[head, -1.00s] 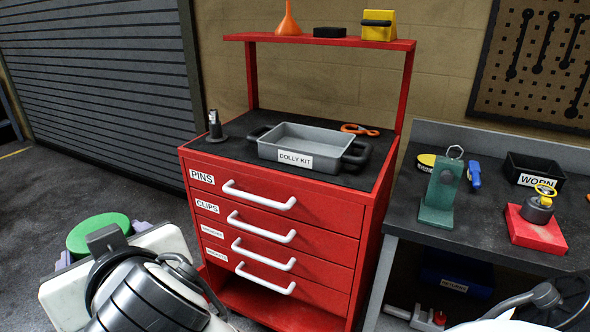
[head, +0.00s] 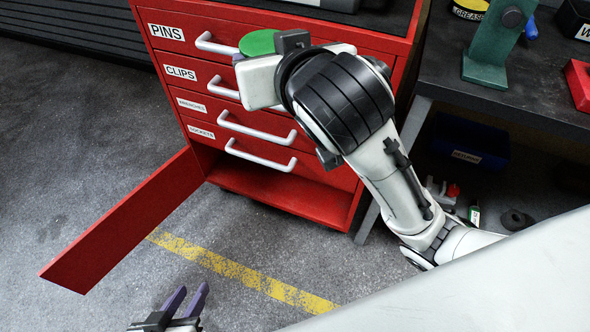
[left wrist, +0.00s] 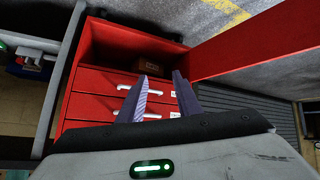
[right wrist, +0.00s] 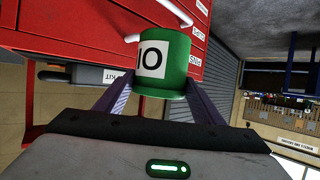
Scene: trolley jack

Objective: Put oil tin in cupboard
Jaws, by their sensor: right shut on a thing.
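The green oil tin (head: 260,43) is in my right gripper (right wrist: 158,85), in front of the upper drawers of the red cabinet. In the right wrist view the tin (right wrist: 176,62) sits between the two fingers, with part of a white label showing. The cupboard (head: 285,196) is the bottom compartment of the cabinet, below the drawers. Its red door (head: 125,222) stands open to the left. My left gripper (head: 186,296) is open and empty, low near the door. In the left wrist view its fingers are apart, with the open cupboard (left wrist: 110,42) beyond.
The drawers (head: 250,135) are shut, with white handles sticking out. A brown item (left wrist: 152,66) shows inside the cupboard. A dark workbench (head: 500,90) stands to the right, with a blue bin (head: 468,142) below. The floor before the cupboard is clear.

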